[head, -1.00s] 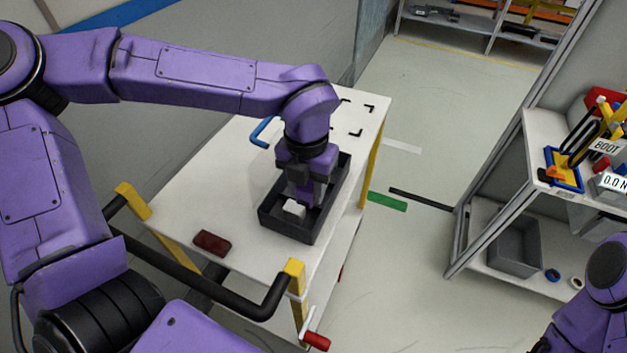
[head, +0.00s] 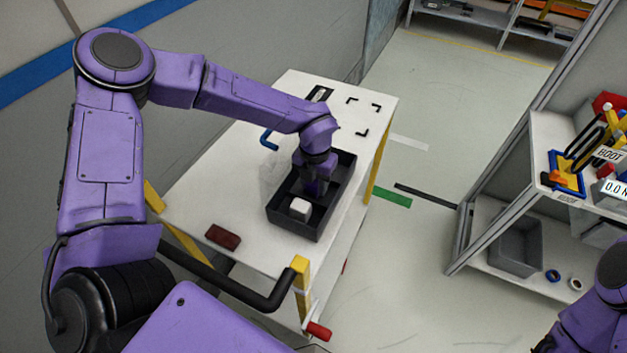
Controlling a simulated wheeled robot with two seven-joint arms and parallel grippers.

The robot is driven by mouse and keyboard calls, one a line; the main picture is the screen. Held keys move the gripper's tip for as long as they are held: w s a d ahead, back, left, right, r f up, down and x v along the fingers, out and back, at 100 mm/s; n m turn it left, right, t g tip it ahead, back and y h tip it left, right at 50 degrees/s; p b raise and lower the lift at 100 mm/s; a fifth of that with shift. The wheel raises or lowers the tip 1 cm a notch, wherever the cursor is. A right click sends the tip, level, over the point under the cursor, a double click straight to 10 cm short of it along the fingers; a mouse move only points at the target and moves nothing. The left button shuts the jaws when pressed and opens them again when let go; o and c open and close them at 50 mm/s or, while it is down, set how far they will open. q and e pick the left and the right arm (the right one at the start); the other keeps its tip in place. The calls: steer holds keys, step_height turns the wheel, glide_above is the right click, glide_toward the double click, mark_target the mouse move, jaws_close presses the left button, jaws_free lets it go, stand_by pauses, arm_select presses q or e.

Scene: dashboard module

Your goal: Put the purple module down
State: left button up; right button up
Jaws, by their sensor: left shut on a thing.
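My left gripper (head: 315,190) reaches down into the dark tray (head: 290,232) on the white cart. It is shut on the purple module, which is mostly hidden under the hand and hard to tell from the purple wrist. I cannot tell whether the module touches the tray floor. A white block (head: 300,208) lies in the near part of the tray, just in front of the gripper. My right gripper is out of view; only part of that arm shows at the lower right.
The white cart top (head: 240,195) carries a dark red block (head: 223,237) at the near left and a blue handle (head: 268,140) beyond the tray. Black corner marks (head: 364,116) frame a bare area at the far right. A shelf (head: 520,200) stands on the right.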

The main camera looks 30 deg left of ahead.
arm_select(q)
steer(key=shift+s+f, duration=0.1)
steer(key=shift+f, duration=0.05)
steer(key=o, duration=1.1)
steer(key=shift+r, duration=0.45)
step_height(320, 180, up, 12)
steer(key=shift+f+b, duration=0.2)
steer(key=shift+b, duration=0.65)
